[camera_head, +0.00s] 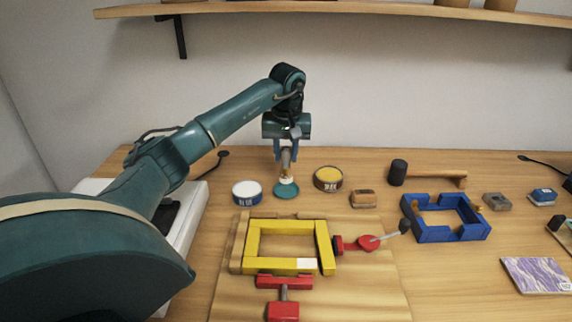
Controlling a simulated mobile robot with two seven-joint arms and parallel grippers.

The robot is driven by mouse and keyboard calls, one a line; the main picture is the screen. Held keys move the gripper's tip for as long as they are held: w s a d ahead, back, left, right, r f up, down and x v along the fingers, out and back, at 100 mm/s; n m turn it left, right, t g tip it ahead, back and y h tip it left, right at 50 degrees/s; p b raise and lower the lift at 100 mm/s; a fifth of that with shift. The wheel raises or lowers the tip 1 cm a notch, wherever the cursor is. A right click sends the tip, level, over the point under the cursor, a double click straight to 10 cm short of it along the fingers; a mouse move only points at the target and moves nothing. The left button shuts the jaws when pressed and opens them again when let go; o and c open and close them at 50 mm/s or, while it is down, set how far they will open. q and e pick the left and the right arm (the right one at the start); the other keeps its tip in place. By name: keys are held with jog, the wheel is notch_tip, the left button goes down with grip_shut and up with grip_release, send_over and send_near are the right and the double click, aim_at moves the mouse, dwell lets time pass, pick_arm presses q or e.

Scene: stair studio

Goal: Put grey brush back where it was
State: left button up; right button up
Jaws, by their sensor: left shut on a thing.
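My left gripper (286,154) points down over the back of the workbench and is shut on a small upright brush (287,168). The brush has a brownish-grey upper part and a pale lower end; its top is partly hidden between the fingers. Its lower end is just above or touching a round teal tin or disc (286,191); I cannot tell which. My right gripper is not in view.
A white-and-blue tin (246,193) and a yellow-topped tin (327,179) flank the teal one. A wooden block (362,199), a mallet (435,176) and a blue frame (445,232) lie right. A yellow frame (283,266) with red clamps (284,283) lies in front.

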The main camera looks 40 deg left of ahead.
aim_at(286, 166)
pick_arm(q)
jog(key=shift+f, duration=1.6)
jog(key=shift+f, duration=0.2)
jog(key=o, duration=1)
jog(key=shift+c, duration=0.2)
notch_tip(286, 166, up, 12)
jog(key=s+d, duration=0.1)
jog(key=shift+d+r, duration=0.15)
jog(key=shift+d, duration=0.05)
jog(key=shift+s, duration=0.1)
